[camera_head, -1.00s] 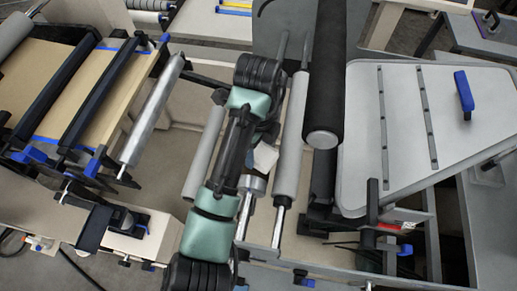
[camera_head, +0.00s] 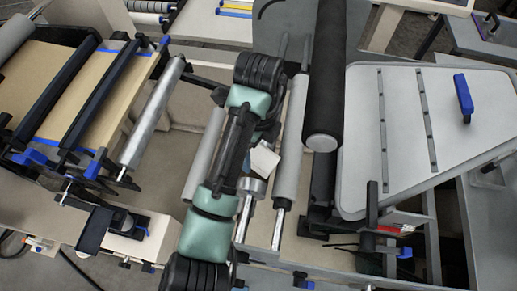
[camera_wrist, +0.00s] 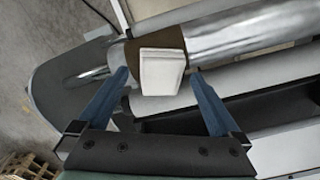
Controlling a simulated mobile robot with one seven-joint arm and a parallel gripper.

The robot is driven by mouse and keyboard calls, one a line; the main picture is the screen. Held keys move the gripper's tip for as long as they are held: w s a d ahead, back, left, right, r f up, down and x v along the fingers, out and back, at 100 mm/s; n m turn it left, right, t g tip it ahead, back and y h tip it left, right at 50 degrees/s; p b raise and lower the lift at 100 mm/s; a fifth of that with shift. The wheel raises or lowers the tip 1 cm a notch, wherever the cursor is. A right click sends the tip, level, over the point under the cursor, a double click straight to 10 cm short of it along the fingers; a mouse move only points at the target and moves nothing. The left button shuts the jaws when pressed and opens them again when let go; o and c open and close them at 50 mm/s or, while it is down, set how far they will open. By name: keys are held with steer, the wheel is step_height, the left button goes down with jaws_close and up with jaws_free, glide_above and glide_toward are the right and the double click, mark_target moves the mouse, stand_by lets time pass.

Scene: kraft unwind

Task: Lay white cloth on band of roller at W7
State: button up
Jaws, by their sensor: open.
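The white cloth (camera_wrist: 162,72) is a small folded pad in the wrist view. It lies over a dark brown band (camera_wrist: 130,52) on a shiny metal roller (camera_wrist: 245,38); whether its underside fully touches is hidden. My gripper (camera_wrist: 158,74) is open, with one blue finger on each side of the cloth and a gap visible beside it. In the head view the cloth (camera_head: 264,161) shows just right of my arm, beside a grey roller (camera_head: 291,150). No W7 label is readable.
A thick black roller (camera_head: 325,85) stands close to the right of my arm. A grey sloped panel (camera_head: 405,130) with a blue handle (camera_head: 463,97) lies further right. At left is a kraft-paper unit (camera_head: 90,95) with several rollers.

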mark_target(258, 155)
step_height(258, 155, up, 10)
steer(key=p, duration=0.5)
steer(key=shift+r, duration=0.2)
